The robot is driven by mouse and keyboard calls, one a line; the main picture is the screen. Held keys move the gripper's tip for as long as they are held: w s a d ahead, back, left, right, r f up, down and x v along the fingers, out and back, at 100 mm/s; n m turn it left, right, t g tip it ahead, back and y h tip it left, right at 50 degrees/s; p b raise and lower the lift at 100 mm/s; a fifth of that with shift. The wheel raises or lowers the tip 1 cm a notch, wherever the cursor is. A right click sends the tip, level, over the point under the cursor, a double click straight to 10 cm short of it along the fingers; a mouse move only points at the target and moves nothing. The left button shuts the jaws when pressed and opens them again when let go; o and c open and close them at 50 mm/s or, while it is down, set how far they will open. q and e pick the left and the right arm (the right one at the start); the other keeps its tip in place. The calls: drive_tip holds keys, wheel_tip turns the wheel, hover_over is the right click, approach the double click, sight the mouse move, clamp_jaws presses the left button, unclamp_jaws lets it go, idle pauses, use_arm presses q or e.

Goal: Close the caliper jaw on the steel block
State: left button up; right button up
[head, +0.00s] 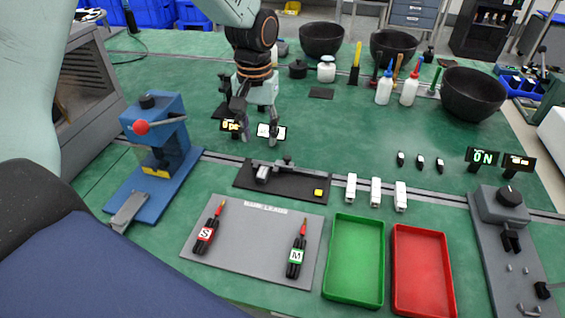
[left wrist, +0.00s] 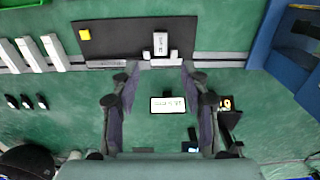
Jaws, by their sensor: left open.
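The caliper (head: 290,166) lies on a black mat (head: 300,186) near the middle of the bench; in the left wrist view the caliper (left wrist: 110,64) runs along the mat's lower edge. A small grey steel block (head: 263,174) sits at the caliper's left end in the head view; it also shows in the left wrist view (left wrist: 160,43), at the jaw. I cannot tell whether the jaw touches it. My left gripper (head: 257,124) is open and empty, pointing down behind the mat. In the left wrist view its fingertips (left wrist: 160,72) are spread below the block. My right gripper is not in view.
A yellow piece (head: 318,193) lies on the mat. Small displays (head: 271,131) stand by my left fingers. A blue press (head: 160,140) is to the left. Green (head: 337,299) and red (head: 406,232) trays and a grey board (head: 230,255) with two probes are in front. White blocks (head: 376,191) stand right.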

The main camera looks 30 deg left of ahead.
sight(287, 157)
use_arm(q)
drive_tip(key=shift+c, duration=0.2)
drive_tip(key=w+d+f+n+t+p, duration=0.1)
drive_tip(key=f+n, duration=0.1)
drive_tip(key=n, duration=0.7)
drive_tip(key=w+d+f+n+t+h+p, duration=0.1)
drive_tip(key=w+f+n, duration=0.1)
drive_tip(key=n, duration=0.7)
drive_tip(key=w+d+f+n+t+h+p, duration=0.1)
drive_tip(key=f+n, duration=0.2)
drive_tip(key=n, duration=0.6)
drive_tip(key=shift+w+f+t+p, duration=0.3)
drive_tip(key=shift+f+t+p, duration=0.05)
drive_tip(key=shift+t, duration=0.05)
drive_tip(key=shift+w+d+f+b, duration=0.2)
drive_tip(key=shift+w+f+b, duration=0.1)
drive_tip(key=shift+f+b, duration=0.25)
drive_tip(key=shift+c, duration=0.4)
